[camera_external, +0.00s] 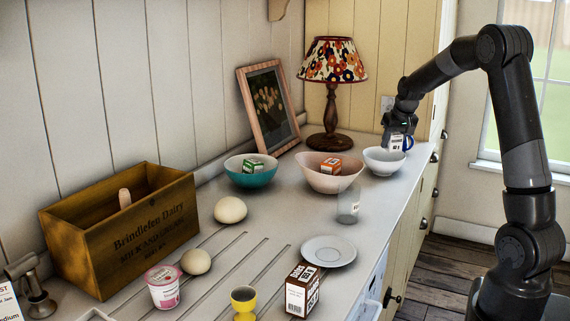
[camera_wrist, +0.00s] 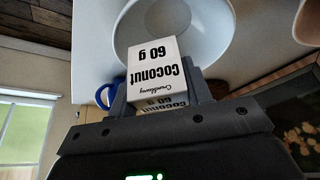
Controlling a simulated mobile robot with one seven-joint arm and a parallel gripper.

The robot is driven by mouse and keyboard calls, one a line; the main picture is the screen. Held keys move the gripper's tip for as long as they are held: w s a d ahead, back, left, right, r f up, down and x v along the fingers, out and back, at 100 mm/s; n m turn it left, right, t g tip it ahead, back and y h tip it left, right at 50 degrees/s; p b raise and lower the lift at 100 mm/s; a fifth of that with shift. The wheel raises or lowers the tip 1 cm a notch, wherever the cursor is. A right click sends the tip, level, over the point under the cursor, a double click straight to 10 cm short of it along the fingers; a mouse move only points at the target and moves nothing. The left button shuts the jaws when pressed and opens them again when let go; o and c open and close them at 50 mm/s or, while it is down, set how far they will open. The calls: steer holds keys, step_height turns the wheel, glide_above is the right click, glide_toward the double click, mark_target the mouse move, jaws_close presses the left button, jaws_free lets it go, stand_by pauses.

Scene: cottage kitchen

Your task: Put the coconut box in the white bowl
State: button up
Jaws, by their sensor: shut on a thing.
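The coconut box (camera_wrist: 157,75) is a small white carton with black print reading "Coconut 60 g", upside down in the wrist view. My gripper (camera_wrist: 160,97) is shut on it, one finger at each side. In the external view my gripper (camera_external: 399,127) is at the far end of the counter, with the box (camera_external: 396,140) below it. The white bowl (camera_external: 384,164) stands on the counter just below and in front of the box. In the wrist view the white bowl (camera_wrist: 218,35) lies beyond the box, which overlaps its near rim. The bowl's visible inside looks empty.
A blue-handled mug (camera_wrist: 103,95) is close beside the gripper. A pink bowl (camera_external: 330,183) and a teal bowl (camera_external: 251,179), each holding a small box, stand left of the white bowl. A lamp (camera_external: 331,90) stands behind; a glass (camera_external: 348,205) and saucer (camera_external: 328,251) are nearer.

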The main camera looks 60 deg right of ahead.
mark_target(392, 151)
steer(key=shift+f, duration=1.9)
steer(key=shift+f, duration=0.55)
steer(key=o, duration=0.7)
steer(key=shift+r, duration=0.25)
steer(key=v, duration=1.2)
steer(key=shift+r, duration=0.35)
